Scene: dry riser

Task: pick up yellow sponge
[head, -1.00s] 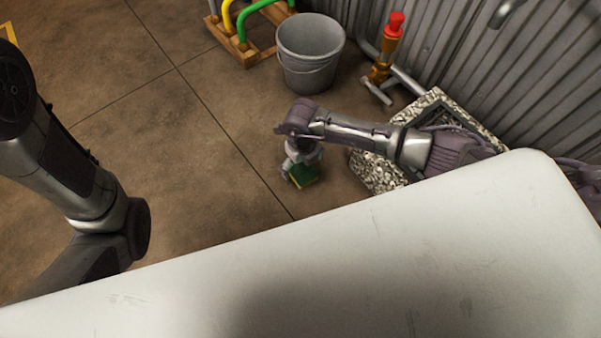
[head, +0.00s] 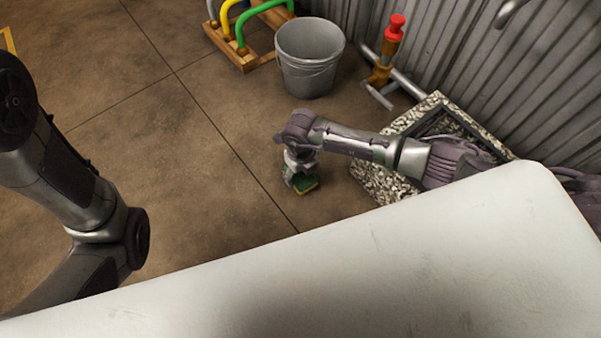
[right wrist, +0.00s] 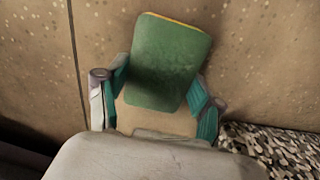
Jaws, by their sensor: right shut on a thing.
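The sponge (right wrist: 168,62) shows a green face and a thin yellow edge in the right wrist view. It is tilted between the fingers of my right gripper (right wrist: 160,95), which are shut on it from both sides. In the head view the sponge (head: 306,187) is a small green patch with a yellowish edge below my right gripper (head: 299,180), over the brown floor. I cannot tell whether it touches the floor. My left arm shows at the left of the head view, but its gripper is out of the frame.
A grey bucket (head: 309,62) stands behind my right arm. A speckled stone basin (head: 372,178) lies beside and partly under that arm. A red-topped brass valve (head: 392,38) stands by the corrugated wall (head: 465,65). A wooden rack (head: 247,52) with coloured hoops is at the back.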

